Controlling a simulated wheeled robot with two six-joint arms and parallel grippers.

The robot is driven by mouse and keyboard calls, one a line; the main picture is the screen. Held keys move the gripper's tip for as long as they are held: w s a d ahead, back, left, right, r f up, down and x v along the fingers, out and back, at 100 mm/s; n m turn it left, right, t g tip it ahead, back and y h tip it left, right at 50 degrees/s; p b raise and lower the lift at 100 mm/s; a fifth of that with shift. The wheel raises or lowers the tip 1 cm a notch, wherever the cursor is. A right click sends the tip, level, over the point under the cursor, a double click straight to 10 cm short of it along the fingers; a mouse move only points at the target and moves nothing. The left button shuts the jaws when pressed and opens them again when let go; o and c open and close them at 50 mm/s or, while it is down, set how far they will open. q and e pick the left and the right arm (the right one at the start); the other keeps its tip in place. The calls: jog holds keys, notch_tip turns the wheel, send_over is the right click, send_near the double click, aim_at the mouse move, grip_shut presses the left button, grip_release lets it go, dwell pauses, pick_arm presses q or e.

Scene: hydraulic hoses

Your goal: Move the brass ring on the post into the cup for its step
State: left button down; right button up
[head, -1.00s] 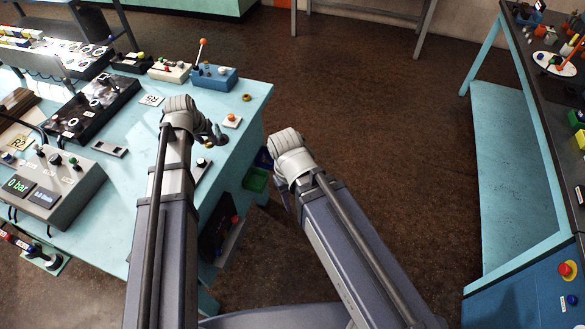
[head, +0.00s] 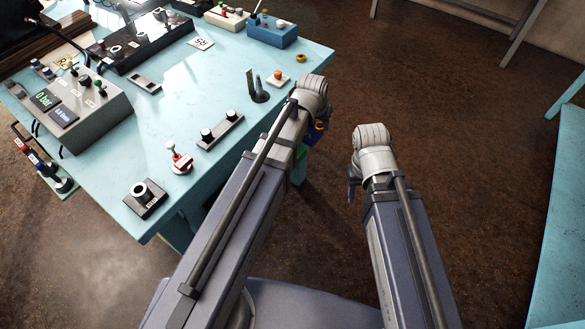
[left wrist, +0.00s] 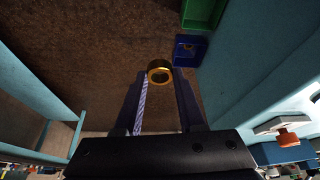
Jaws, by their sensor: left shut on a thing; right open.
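A brass ring (left wrist: 159,74) is held between the fingertips of my left gripper (left wrist: 160,82) in the left wrist view. A blue open cup (left wrist: 187,51) is close beyond and right of the ring, with a green one (left wrist: 203,10) beside it. Both are at the table's side; I cannot tell which is for this step. In the head view, the blue cup (head: 313,134) shows partly behind my left wrist, which hides most of that gripper. A dark post stand (head: 260,96) is on the table. My right gripper (head: 352,183) is open and empty over the floor.
Another brass-coloured ring (head: 300,58) lies near the edge of the light-blue table (head: 190,105).

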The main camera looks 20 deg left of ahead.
pick_arm(q)
jog(key=s+d+f+b, duration=0.2)
jog(key=d+f+b, duration=0.2)
jog(key=f+b, duration=0.25)
jog(key=s+d+f+b, duration=0.2)
jog(key=d+f+b, duration=0.35)
jog(key=f, duration=0.25)
jog(key=shift+m, duration=0.3)
jog(key=w+a, duration=0.2)
jog(key=a, duration=0.4)
jog(key=w+a+f+b, duration=0.1)
jog(key=w+a, duration=0.1)
jog(key=a, duration=0.4)
jog(key=w+a+f+b, duration=0.1)
jog(key=w+a, duration=0.1)
jog(key=a, duration=0.5)
jog(key=shift+w+a, duration=0.1)
jog(key=shift+w, duration=0.2)
jog(key=shift+f+b, duration=0.65)
jog(key=shift+b, duration=0.05)
notch_tip(320, 180, down, 4)
jog(key=b, duration=0.3)
jog(key=shift+r+b, duration=0.25)
jog(key=shift+b, duration=0.05)
jog(key=shift+a+f, duration=0.1)
jog(key=shift+f, duration=0.2)
jog(key=shift+r, duration=0.15)
